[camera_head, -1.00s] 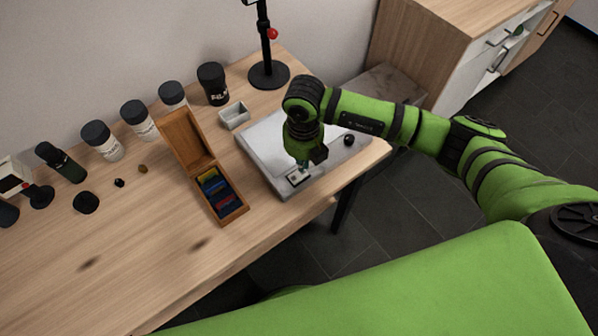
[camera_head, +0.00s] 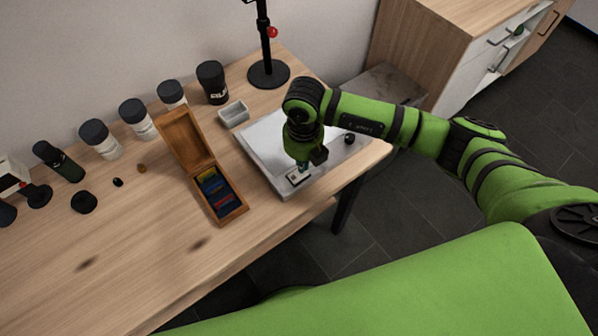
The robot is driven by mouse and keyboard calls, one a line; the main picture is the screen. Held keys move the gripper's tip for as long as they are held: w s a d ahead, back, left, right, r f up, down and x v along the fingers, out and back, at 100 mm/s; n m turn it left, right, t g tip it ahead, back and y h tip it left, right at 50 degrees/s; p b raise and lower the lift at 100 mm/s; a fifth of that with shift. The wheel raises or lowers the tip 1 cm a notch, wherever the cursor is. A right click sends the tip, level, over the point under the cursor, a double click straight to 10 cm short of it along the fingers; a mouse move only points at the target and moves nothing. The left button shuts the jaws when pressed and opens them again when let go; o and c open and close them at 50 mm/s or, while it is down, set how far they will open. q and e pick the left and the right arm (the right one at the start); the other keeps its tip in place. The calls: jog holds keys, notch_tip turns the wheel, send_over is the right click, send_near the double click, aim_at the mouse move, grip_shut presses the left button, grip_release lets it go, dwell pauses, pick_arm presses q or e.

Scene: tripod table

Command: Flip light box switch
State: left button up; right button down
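The light box (camera_head: 262,150) is a flat pale slab with a grey rim, lying on the wooden table near its right end. Its switch (camera_head: 297,177) is a small pale plate with a dark middle at the front edge of the box. A round black knob (camera_head: 349,138) is at the box's right side. My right gripper (camera_head: 304,166) points down just above the switch; its fingertips are small and partly hidden by the wrist, so I cannot tell whether they touch it or are open. My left gripper is not in view.
An open wooden case (camera_head: 233,212) with coloured pieces stands left of the light box. A small grey tray (camera_head: 233,112) and a black stand (camera_head: 268,72) are behind it. Several black-lidded jars line the wall. The table's front left (camera_head: 130,270) is mostly clear.

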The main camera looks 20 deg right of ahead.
jog(key=shift+f+b, duration=0.6)
jog(key=shift+f, duration=0.15)
jog(key=shift+s+r, duration=0.1)
jog(key=shift+s, duration=0.05)
jog(key=shift+r+p, duration=0.75)
jog(key=shift+r, duration=0.1)
jog(key=shift+r+p, duration=1.8)
jog(key=shift+r, duration=0.85)
